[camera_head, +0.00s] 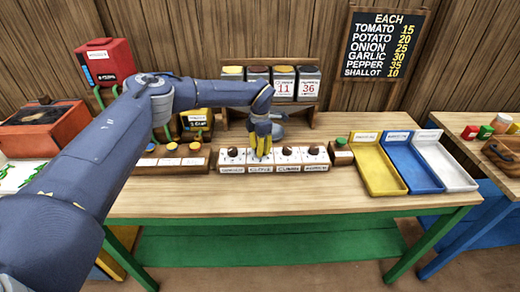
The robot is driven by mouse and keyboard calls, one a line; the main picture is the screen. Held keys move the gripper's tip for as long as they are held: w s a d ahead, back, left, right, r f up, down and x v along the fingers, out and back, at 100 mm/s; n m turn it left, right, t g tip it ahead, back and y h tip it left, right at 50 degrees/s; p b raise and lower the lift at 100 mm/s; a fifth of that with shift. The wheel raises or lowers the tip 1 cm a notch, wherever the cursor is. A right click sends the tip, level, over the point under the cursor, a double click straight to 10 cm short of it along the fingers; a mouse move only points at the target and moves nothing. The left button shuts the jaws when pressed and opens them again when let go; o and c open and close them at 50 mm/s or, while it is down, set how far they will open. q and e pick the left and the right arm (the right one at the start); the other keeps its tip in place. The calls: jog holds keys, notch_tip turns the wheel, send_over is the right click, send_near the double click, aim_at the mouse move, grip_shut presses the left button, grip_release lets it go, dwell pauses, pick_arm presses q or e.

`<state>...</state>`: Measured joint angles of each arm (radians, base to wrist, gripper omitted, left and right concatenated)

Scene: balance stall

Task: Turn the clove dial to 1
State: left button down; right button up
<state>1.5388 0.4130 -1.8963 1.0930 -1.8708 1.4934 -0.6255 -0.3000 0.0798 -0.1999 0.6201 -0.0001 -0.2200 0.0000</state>
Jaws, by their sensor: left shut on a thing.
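A row of several dials on white plates stands in a wooden block (301,169) in the middle of the table. The clove dial's label (260,170) is second from the left. My left gripper (261,151) reaches down onto the clove dial with its yellow fingers shut on the knob. The fingers hide most of the knob, so I cannot read its setting. The cumin dial (287,151) is just to the right, and another dial (232,152) is just to the left. My right gripper is not in view.
Tins with number cards (284,88) stand on a shelf behind the dials. Yellow (372,178), blue (411,170) and white (446,167) trays lie to the right. A block with colored buttons (168,162) is at left. The table front (290,195) is clear.

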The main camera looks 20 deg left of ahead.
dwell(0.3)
pick_arm(q)
jog(key=c, duration=0.9)
grip_release()
notch_tip(320, 180, up, 12)
